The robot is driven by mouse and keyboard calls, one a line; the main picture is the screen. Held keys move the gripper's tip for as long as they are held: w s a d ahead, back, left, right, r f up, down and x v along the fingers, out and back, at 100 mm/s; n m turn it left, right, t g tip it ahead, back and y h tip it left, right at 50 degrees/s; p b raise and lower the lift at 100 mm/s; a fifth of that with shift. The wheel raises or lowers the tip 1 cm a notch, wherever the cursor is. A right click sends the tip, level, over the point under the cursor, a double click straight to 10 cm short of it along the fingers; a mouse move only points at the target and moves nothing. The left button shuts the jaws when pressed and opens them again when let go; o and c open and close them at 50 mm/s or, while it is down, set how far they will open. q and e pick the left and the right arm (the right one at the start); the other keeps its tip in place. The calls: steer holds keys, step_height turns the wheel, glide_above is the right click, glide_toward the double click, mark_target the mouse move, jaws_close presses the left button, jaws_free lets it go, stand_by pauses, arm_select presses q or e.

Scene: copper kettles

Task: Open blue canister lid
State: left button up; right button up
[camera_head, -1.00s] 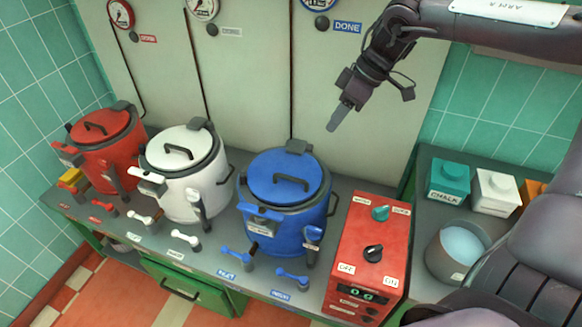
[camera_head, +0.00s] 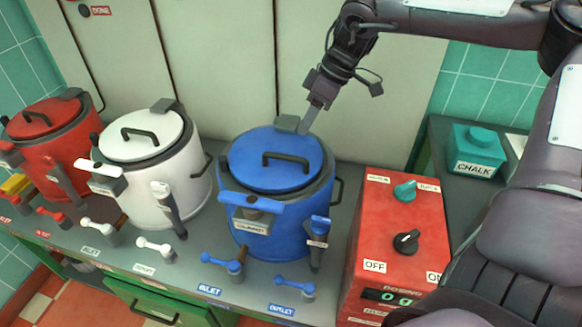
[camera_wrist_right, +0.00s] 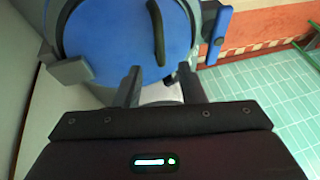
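The blue canister (camera_head: 285,225) stands on the bench, and its blue lid (camera_head: 275,160) lies flat and shut on top. The lid has a dark arched handle (camera_head: 285,158), a grey hinge block at the back and a blue latch bar (camera_head: 250,202) at the front. My right gripper (camera_head: 308,124) points down just above and behind the lid's back edge, near the hinge, not visibly holding anything. In the right wrist view the two fingers (camera_wrist_right: 160,88) are apart, with the blue lid (camera_wrist_right: 110,35) and its handle beyond them. My left gripper is not in view.
A white canister (camera_head: 155,180) and a red canister (camera_head: 50,150) stand to the left. A red dosing box (camera_head: 390,235) with knobs stands close on the right. Blue inlet and outlet valves (camera_head: 235,262) stick up in front. A wall panel is close behind.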

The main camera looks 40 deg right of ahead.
steer(key=x, duration=0.8)
steer(key=shift+f, duration=0.4)
steer(key=shift+s, duration=0.1)
jaws_close()
